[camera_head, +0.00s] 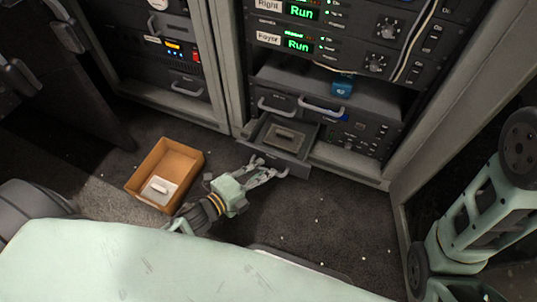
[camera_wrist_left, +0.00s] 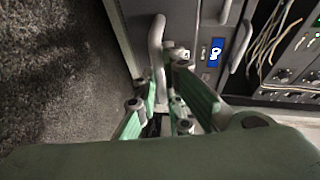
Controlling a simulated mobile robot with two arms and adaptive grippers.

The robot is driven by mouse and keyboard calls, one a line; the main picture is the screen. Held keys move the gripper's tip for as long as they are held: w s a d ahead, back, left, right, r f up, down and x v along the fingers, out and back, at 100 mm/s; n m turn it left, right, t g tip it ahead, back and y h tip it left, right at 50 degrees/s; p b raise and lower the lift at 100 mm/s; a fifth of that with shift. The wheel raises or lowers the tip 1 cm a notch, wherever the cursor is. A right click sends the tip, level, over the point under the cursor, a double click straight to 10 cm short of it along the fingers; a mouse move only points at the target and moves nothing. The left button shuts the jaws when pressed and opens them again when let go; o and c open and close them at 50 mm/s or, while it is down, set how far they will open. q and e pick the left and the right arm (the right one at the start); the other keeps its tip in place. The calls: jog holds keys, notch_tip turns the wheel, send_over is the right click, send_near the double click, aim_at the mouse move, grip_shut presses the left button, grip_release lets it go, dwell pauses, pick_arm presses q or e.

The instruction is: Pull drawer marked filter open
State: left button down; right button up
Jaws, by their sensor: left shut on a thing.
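A low drawer (camera_head: 268,152) stands pulled out from the rack's bottom row, with a grey flat piece (camera_head: 284,137) inside it. I cannot read a "filter" mark on it. My left gripper (camera_head: 266,172) is at the drawer's front, shut on its handle. In the left wrist view the pale bar of the handle (camera_wrist_left: 156,45) runs down to the fingers of the left gripper (camera_wrist_left: 160,100), which partly hide its lower end. My right arm (camera_head: 470,215) shows at the right, but its gripper is out of view.
An orange-brown open box (camera_head: 150,160) with a light piece inside stands on the carpet at left. Two closed drawer fronts with handles (camera_head: 275,105) (camera_head: 322,106) sit above the open drawer. A blue item (camera_head: 342,87) lies on the shelf. Carpet right of the drawer is clear.

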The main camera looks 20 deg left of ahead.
pick_arm(q)
jog(key=shift+s+f+p, duration=0.15)
jog(key=shift+s+p, duration=0.15)
jog(key=shift+s, duration=1.45)
jog(key=c, duration=1.9)
grip_release()
jog(key=shift+o, duration=0.2)
jog(key=shift+a, duration=0.1)
jog(key=v, duration=1.2)
jog(key=shift+w, duration=0.1)
